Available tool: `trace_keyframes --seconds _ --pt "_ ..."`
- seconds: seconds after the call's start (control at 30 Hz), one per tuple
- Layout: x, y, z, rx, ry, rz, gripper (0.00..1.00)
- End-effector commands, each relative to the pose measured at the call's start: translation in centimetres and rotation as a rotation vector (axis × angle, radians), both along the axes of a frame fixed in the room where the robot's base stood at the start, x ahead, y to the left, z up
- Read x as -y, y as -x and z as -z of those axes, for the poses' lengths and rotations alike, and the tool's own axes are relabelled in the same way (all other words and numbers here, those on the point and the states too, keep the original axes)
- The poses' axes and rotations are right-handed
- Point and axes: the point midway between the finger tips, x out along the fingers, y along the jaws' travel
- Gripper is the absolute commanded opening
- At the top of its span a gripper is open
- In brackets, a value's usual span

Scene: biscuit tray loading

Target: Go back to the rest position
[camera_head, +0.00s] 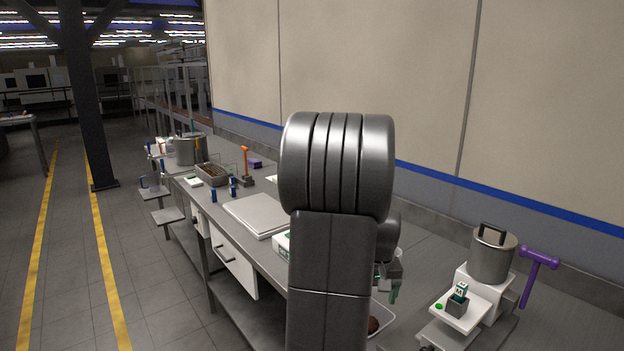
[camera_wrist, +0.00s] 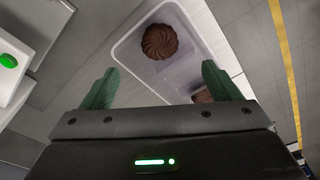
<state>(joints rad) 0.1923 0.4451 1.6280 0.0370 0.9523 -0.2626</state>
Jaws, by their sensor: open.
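My gripper (camera_wrist: 160,88) is open, with its green fingers apart and nothing between them in the wrist view. It hangs above a pale, translucent tray (camera_wrist: 130,55). A round brown swirled biscuit (camera_wrist: 160,42) lies in the tray, beyond the fingertips. A second brown piece (camera_wrist: 203,97) shows partly beside the right finger, the rest hidden. In the head view my gripper (camera_head: 388,286) shows low behind my arm, which hides much of the bench. Part of the tray (camera_head: 385,316) and a biscuit (camera_head: 374,325) show just below it.
A white machine (camera_head: 462,312) with a metal pot (camera_head: 492,256) and a green button stands to the right, beside a purple hammer-shaped tool (camera_head: 538,262). A flat pale board (camera_head: 258,214), a metal bin (camera_head: 213,175) and small blue items stand left. The floor aisle left is clear.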

Motion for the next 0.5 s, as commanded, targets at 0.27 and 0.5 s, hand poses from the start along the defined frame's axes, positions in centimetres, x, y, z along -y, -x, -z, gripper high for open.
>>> trace_keyframes --seconds 0.27,0.5 --pt "0.0 -0.3 3.8 0.000 0.000 0.000 0.83" --pt "0.0 -0.4 4.1 0.001 0.000 0.000 0.83"
